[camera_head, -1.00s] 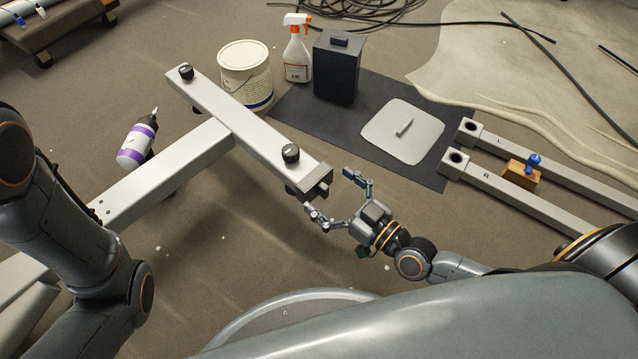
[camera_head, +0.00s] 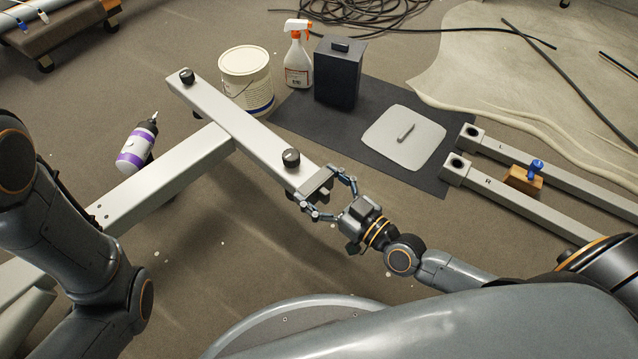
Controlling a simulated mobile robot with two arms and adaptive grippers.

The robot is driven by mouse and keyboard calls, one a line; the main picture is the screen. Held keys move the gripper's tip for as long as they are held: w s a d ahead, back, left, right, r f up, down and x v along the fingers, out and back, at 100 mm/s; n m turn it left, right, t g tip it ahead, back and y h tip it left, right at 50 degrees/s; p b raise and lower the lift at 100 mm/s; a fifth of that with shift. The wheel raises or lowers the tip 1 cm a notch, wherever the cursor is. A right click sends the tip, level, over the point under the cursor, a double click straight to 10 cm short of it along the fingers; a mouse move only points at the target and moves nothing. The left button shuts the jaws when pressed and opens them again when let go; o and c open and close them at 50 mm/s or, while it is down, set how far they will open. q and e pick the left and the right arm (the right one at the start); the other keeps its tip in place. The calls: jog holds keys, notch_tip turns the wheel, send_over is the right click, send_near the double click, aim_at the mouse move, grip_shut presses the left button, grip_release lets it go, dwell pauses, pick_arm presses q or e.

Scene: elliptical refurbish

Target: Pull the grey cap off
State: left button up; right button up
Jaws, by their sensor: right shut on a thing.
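The grey cap (camera_head: 316,184) sits on the near right end of the light grey crossbar (camera_head: 235,125). My right gripper (camera_head: 331,192) is at that end, its two fingers closed around the cap from either side. Part of the cap is hidden by the fingers. The cap appears to touch the bar's end; I see no clear gap. My left arm (camera_head: 65,240) comes in at the left, but its gripper is out of the picture.
A black knob (camera_head: 291,157) stands on the bar close to the cap. A white bucket (camera_head: 245,77), spray bottle (camera_head: 298,55) and black box (camera_head: 338,72) stand behind. Two grey legs (camera_head: 530,206) lie at the right. Floor in front of the bar is clear.

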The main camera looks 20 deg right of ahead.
jog(key=c, duration=0.8)
jog(key=shift+p+v, duration=0.65)
jog(key=shift+v, duration=3.45)
